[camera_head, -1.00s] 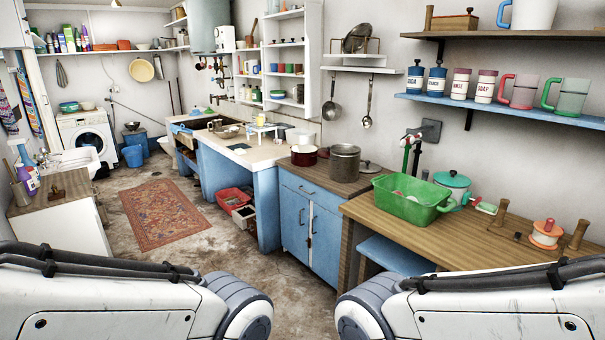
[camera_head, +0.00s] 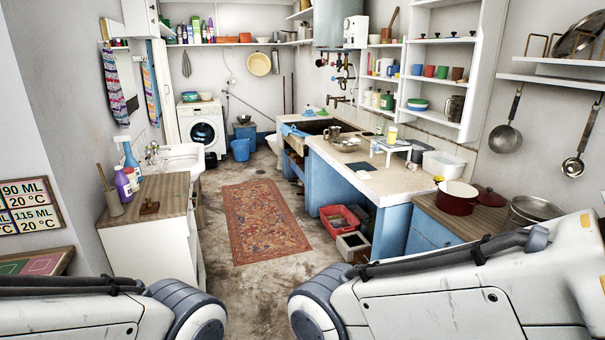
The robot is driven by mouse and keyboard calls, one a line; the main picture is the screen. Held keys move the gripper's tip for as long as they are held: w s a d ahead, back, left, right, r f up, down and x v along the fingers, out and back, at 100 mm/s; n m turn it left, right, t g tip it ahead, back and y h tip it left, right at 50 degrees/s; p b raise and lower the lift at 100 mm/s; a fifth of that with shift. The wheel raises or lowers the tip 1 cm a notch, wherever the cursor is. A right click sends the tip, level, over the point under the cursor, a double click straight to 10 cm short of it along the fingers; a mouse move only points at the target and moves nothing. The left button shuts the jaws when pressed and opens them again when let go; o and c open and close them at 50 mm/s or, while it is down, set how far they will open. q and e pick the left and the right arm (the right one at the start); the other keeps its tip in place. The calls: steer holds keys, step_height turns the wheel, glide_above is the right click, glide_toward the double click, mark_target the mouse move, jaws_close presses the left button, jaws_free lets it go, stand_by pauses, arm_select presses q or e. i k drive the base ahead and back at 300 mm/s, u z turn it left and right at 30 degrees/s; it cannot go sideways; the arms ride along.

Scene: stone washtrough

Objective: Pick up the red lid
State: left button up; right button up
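A dark red lid (camera_head: 489,201) lies on the wooden counter top (camera_head: 458,216) at the right, by the wall. It sits between a dark red pot (camera_head: 456,199) and a grey metal pot (camera_head: 533,210). Part of the lid's near edge may be hidden by the pots. Links of both my arms show along the bottom of the head view, the right one in front of the counter. Neither gripper is in view.
A white worktop (camera_head: 372,178) with a sink runs along the right. A red basin (camera_head: 338,219) and a box (camera_head: 353,244) stand on the floor beside it. A patterned rug (camera_head: 263,220) lies mid-floor. A wood-topped white cabinet (camera_head: 150,229) stands left.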

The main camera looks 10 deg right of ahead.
mark_target(490, 198)
steer(key=z, duration=0.05)
steer(key=i, duration=1.6)
steer(key=z, duration=1.15)
steer(key=i, duration=1.15)
steer(key=z, duration=1.05)
steer(key=i, duration=0.7)
steer(key=z, duration=0.05)
